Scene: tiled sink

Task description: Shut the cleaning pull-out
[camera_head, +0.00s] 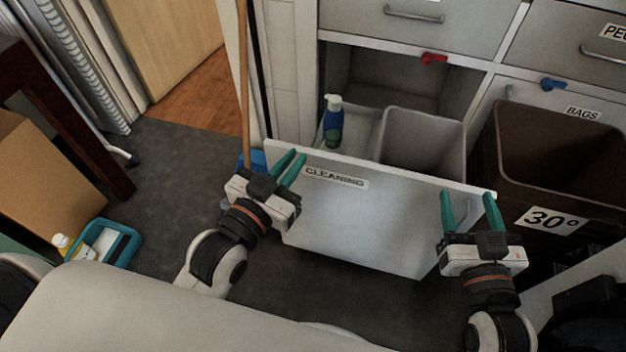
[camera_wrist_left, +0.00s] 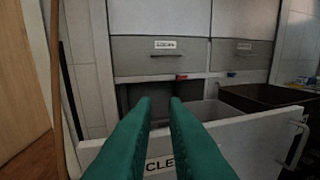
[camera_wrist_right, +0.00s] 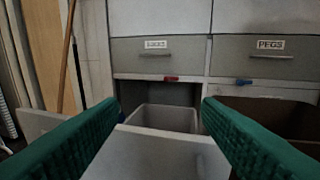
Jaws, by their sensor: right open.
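The cleaning pull-out (camera_head: 350,215) is drawn out from its opening under the counter. Its pale front panel carries a CLEANING label (camera_head: 336,177) and also shows in the left wrist view (camera_wrist_left: 262,140). Behind the panel are a grey bin (camera_head: 425,140) and a blue-green bottle with a white top (camera_head: 333,122). My left gripper (camera_head: 291,163) is at the panel's left end, its fingers partly apart with nothing seen between them. My right gripper (camera_head: 468,205) is at the panel's right end, fingers wide apart and empty. Contact with the panel is unclear.
A dark brown bin (camera_head: 555,165) marked 30° stands right of the pull-out. A wooden stick (camera_head: 244,80) stands close to the panel's left end. Red (camera_head: 433,58) and blue (camera_head: 552,84) catches sit above. A cardboard box (camera_head: 45,180) and teal caddy (camera_head: 105,243) are at left.

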